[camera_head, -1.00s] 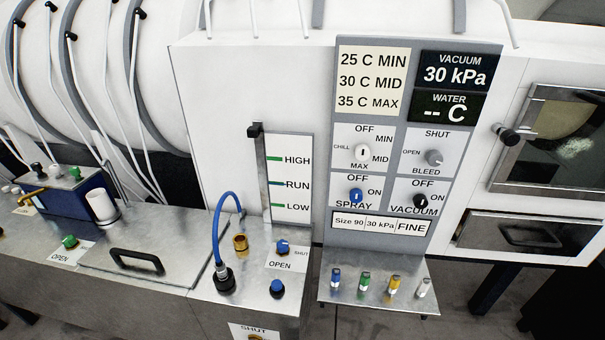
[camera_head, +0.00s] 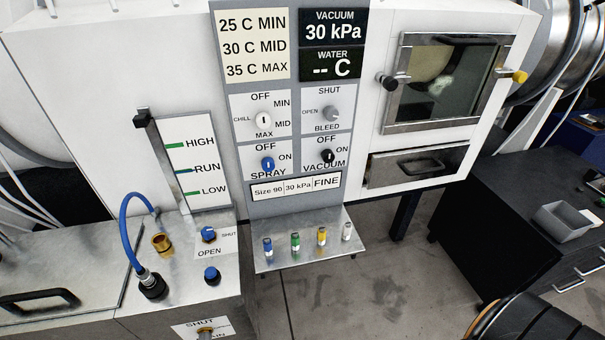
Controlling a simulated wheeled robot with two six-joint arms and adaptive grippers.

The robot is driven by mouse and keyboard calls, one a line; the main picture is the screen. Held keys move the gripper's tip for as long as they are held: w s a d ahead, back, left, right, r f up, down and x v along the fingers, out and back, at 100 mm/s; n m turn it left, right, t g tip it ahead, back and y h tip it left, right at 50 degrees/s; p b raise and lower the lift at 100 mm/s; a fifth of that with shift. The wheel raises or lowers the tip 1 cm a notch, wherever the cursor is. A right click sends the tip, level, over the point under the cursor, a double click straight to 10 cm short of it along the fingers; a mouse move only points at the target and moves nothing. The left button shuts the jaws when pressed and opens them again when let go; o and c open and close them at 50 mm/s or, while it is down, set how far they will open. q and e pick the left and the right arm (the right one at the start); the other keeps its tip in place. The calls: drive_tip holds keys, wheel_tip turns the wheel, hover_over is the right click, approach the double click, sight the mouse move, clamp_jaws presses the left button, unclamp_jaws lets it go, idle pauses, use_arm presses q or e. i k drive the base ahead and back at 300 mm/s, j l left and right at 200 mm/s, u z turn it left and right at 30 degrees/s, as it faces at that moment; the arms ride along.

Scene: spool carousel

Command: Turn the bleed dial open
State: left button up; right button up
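The bleed dial (camera_head: 332,114) is a grey knob on the upright control panel (camera_head: 293,184), with SHUT printed above it, OPEN to its left and BLEED below. Its exact pointing direction is too small to tell. The white chill dial (camera_head: 263,120) sits to its left, the blue spray dial (camera_head: 267,164) lower left, and the black vacuum dial (camera_head: 328,156) below it. The vacuum display (camera_head: 333,31) reads 30 kPa and the water display (camera_head: 332,63) reads "-- C".
A shelf (camera_head: 290,254) with several small coloured pegs juts out below the panel. A blue hose (camera_head: 128,215) loops at the left. A windowed door (camera_head: 433,85) and a drawer (camera_head: 418,165) are to the right. A dark cabinet (camera_head: 530,210) holds a grey bin (camera_head: 565,221).

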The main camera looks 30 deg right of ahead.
sight(331, 113)
drive_tip(key=l+u, duration=0.2)
drive_tip(key=l, duration=0.2)
drive_tip(key=k+l+u, duration=0.2)
drive_tip(key=l, duration=0.25)
drive_tip(key=l+u, duration=0.2)
drive_tip(key=l, duration=0.2)
